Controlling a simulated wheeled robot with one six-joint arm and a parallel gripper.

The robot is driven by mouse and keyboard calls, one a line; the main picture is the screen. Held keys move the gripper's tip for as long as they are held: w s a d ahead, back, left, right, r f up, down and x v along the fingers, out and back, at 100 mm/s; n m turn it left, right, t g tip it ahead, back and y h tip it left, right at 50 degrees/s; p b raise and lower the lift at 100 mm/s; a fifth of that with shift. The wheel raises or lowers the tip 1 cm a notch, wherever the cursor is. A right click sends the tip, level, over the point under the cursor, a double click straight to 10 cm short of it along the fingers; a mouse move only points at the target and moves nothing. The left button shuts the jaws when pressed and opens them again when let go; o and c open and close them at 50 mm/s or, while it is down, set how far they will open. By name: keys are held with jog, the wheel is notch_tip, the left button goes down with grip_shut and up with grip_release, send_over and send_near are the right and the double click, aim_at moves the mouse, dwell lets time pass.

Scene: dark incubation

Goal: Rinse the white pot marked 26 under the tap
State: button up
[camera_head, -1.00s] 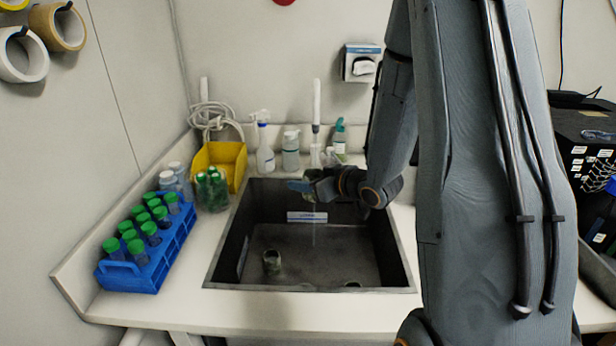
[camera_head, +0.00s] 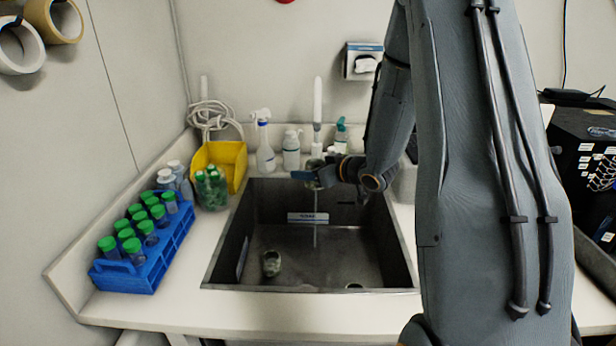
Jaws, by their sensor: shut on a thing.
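My gripper (camera_head: 315,177) is over the back part of the sink, below the white tap (camera_head: 317,112). It is shut on a small pale pot (camera_head: 318,183), mostly hidden by the fingers and wrist. I cannot read a number on it. A thin stream of water (camera_head: 315,233) falls below the gripper into the dark sink basin (camera_head: 335,265). Whether water runs onto the pot or past it cannot be told.
Another small pot (camera_head: 271,263) lies on the sink floor. A blue rack (camera_head: 130,275) of green-capped tubes, a jar (camera_head: 211,190) and a yellow bin (camera_head: 232,158) stand left. Bottles (camera_head: 265,157) line the back. A black case (camera_head: 585,150) stands right.

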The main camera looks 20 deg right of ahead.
jog(key=w+d+f+b, duration=0.1)
jog(key=w+d, duration=0.1)
jog(key=w, duration=0.4)
jog(key=shift+w+d+f, duration=0.15)
jog(key=shift+w, duration=0.1)
jog(key=shift+d, duration=0.2)
dwell(0.6)
jog(key=shift+s+d, duration=0.2)
jog(key=shift+d, duration=0.2)
jog(key=shift+a, duration=0.2)
jog(key=shift+w+a, duration=0.2)
jog(key=shift+a, duration=0.2)
jog(key=shift+p, duration=0.3)
